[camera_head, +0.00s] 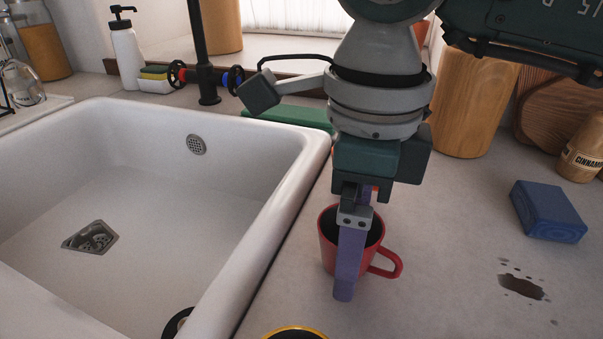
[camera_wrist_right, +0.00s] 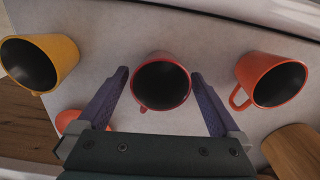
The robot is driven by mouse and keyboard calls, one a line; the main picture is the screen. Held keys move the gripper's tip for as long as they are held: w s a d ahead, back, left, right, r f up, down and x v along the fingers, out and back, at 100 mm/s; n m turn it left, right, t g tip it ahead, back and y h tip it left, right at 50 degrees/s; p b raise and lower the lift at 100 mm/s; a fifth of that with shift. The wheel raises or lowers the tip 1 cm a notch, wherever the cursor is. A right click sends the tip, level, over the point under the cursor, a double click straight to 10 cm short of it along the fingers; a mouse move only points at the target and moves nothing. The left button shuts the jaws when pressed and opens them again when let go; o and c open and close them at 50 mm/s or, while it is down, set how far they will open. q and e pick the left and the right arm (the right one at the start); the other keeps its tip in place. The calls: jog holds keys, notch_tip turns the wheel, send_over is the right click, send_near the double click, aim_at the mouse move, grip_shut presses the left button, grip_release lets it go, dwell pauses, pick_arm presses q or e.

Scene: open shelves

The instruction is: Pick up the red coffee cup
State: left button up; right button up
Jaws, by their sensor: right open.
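The red coffee cup (camera_head: 328,258) stands upright on the counter just right of the sink, its handle to the right in the head view. Its inside is dark. In the wrist view the red cup (camera_wrist_right: 162,84) lies between the two purple fingers. My right gripper (camera_head: 348,262) comes down from above, with one finger in front of the cup; the other finger is mostly hidden behind it. In the wrist view the right gripper (camera_wrist_right: 159,76) is open, with a gap between each finger and the cup. My left gripper is not in view.
A yellow cup (camera_wrist_right: 55,55) and an orange cup (camera_wrist_right: 268,72) stand on either side of the red one in the wrist view. The white sink (camera_head: 300,160) is at left. A blue block (camera_head: 548,212) and a dark spill (camera_head: 522,287) are at right.

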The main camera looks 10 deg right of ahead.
jog(key=shift+c, duration=0.2)
jog(key=c, duration=1.4)
